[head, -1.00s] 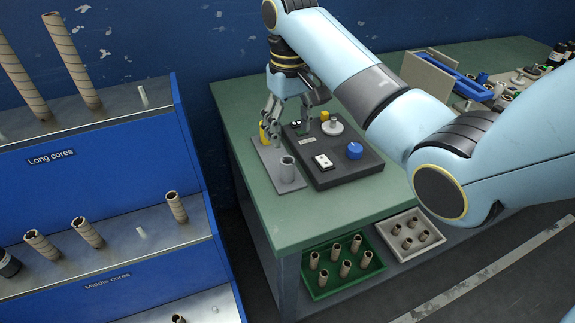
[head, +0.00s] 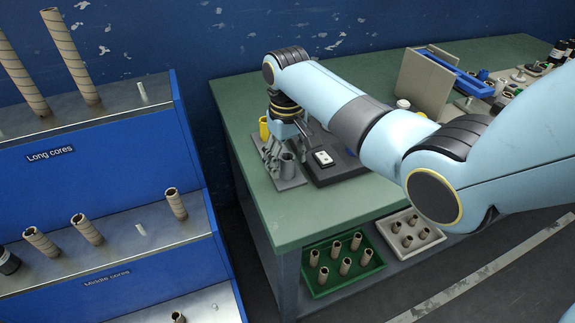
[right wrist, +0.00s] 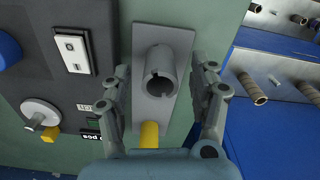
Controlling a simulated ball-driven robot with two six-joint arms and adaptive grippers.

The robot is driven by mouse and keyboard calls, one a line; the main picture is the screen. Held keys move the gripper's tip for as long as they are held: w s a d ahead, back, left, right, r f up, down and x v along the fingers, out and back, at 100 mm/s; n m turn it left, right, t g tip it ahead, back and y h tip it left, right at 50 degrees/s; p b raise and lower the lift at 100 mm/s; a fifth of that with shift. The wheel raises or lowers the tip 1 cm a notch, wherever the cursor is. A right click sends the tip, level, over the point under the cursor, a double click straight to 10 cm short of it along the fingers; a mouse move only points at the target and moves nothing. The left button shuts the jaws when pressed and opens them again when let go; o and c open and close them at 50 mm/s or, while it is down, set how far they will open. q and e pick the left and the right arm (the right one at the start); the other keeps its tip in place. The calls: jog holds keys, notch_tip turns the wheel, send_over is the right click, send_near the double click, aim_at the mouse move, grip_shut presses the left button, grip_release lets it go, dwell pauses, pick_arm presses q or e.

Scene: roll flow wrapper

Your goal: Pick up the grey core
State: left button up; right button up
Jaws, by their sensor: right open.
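The grey core (head: 287,166) is a short hollow tube that stands upright on a grey plate (head: 291,184) on the green table. In the right wrist view the core (right wrist: 161,72) shows its open top, with a small notch in the rim, on the plate (right wrist: 148,35). My right gripper (head: 274,163) is right by the core. In the right wrist view the right gripper (right wrist: 164,78) is open, with one finger on each side of the core and gaps between. A yellow piece (right wrist: 149,134) is on the same plate, nearer the wrist. My left gripper is not in view.
A dark panel (head: 333,172) with a white switch (head: 323,158) lies beside the plate. A blue rack (head: 150,140) with cores stands left of the table. Green (head: 309,287) and white (head: 436,236) trays of cores sit below. A beige board (head: 424,82) stands behind my arm.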

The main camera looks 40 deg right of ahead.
jog(key=c, duration=0.9)
